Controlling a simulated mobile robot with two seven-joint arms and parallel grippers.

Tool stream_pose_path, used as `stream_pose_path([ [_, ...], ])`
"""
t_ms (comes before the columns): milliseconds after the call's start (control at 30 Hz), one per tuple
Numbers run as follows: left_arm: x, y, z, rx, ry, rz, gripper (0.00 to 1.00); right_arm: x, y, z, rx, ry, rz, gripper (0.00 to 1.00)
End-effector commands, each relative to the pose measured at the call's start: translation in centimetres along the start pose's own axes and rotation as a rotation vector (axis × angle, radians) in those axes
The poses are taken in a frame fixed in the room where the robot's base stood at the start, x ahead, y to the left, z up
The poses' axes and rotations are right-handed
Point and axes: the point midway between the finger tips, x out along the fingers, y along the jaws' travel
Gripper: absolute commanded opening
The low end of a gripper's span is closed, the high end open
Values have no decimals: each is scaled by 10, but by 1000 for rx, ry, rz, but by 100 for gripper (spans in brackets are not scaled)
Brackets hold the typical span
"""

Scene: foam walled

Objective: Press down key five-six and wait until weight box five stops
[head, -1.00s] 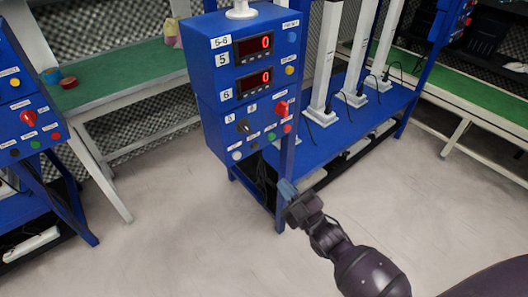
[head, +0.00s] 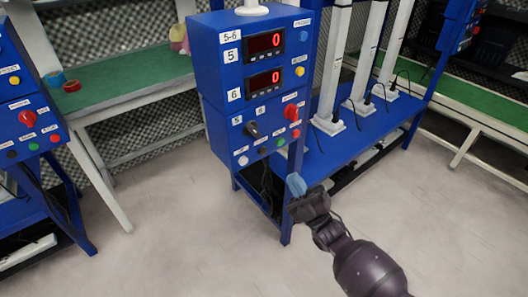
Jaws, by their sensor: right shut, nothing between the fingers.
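The blue control box (head: 213,92) labelled 5-6 stands on a blue frame in the middle of the head view. Its upper display (head: 264,46), marked 5, and lower display (head: 263,79), marked 6, each read a red 0. Below are a black knob (head: 252,129) and a red knob (head: 291,112). White, black, green and red buttons sit along the lower panel; I cannot tell which is the key. My right gripper (head: 296,185) is shut and empty, its blue fingertips just below the box, appearing in front of the frame's leg. My left gripper is out of view. I cannot identify weight box five.
White columns (head: 332,70) stand on the blue platform (head: 356,142) to the right, with cables. Another blue control box (head: 20,110) stands at the left edge. Green-topped benches (head: 120,88) are behind. The pale floor (head: 180,220) in front is clear.

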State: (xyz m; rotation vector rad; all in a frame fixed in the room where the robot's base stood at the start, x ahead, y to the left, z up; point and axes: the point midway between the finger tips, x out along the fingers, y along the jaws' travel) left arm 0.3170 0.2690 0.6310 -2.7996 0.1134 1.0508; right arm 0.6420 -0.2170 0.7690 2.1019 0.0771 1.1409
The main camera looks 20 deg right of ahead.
Motion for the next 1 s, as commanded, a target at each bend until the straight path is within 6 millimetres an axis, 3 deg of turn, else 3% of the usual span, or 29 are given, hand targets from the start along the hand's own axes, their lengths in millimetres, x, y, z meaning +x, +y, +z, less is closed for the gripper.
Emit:
stream_pose_path([
  [300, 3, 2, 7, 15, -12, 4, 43, 14, -15, 13, 3, -3, -3, 0],
  [700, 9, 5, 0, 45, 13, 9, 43, 46, -38, 36, 3, -4, -3, 0],
  [1000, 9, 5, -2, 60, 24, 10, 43, 59, -45, 44, 2, -3, -2, 0],
])
